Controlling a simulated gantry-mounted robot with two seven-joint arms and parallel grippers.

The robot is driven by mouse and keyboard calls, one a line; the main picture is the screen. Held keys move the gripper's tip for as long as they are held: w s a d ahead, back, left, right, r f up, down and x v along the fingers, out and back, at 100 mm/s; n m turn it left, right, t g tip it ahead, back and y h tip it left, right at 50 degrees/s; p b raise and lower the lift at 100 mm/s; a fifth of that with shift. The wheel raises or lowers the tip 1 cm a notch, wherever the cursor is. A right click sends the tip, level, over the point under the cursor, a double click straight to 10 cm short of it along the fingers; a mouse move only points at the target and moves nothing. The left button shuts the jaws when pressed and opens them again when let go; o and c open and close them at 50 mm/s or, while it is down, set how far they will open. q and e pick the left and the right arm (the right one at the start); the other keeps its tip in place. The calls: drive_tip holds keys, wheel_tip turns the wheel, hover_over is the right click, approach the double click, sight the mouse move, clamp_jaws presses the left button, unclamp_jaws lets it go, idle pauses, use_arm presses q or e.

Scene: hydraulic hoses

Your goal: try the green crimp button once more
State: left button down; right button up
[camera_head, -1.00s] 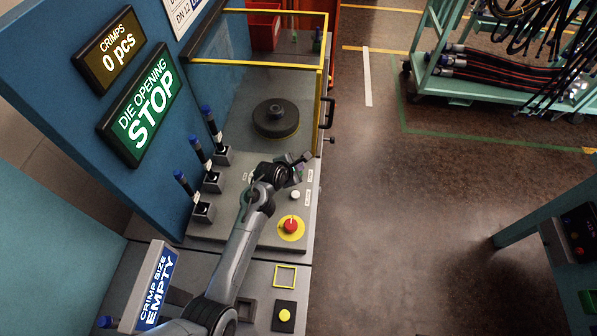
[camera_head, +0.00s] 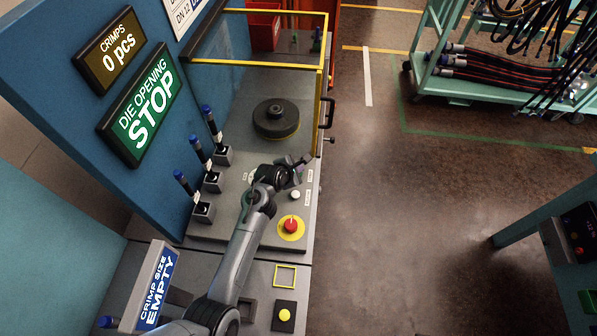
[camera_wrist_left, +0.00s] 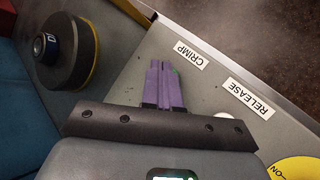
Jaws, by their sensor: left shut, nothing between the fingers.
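My left gripper (camera_head: 304,161) is over the front edge of the press panel in the head view. In the left wrist view its purple fingers (camera_wrist_left: 163,86) are closed together with nothing between them. The fingertips are at the CRIMP label (camera_wrist_left: 190,55). A sliver of the green crimp button (camera_wrist_left: 177,72) shows beside the tips; the rest is hidden behind them. I cannot tell whether the tips touch it. The sign reads DIE OPENING STOP (camera_head: 146,105), and the counter reads CRIMPS 0 pcs (camera_head: 111,50).
A white button (camera_head: 295,195) by the RELEASE label (camera_wrist_left: 248,98) and a red stop button (camera_head: 291,226) sit close by. Three blue-topped levers (camera_head: 200,155) stand left of my arm.

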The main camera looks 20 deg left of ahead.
use_arm(q)
drive_tip(key=shift+f, duration=0.45)
drive_tip(key=shift+r, duration=0.1)
idle(0.4)
drive_tip(key=shift+r+p, duration=0.65)
drive_tip(key=shift+p, duration=0.15)
drive_tip(key=shift+r, duration=0.15)
drive_tip(key=shift+r, duration=0.1)
wheel_tip(320, 180, up, 5)
drive_tip(key=p, duration=0.5)
drive_tip(key=shift+p, duration=0.35)
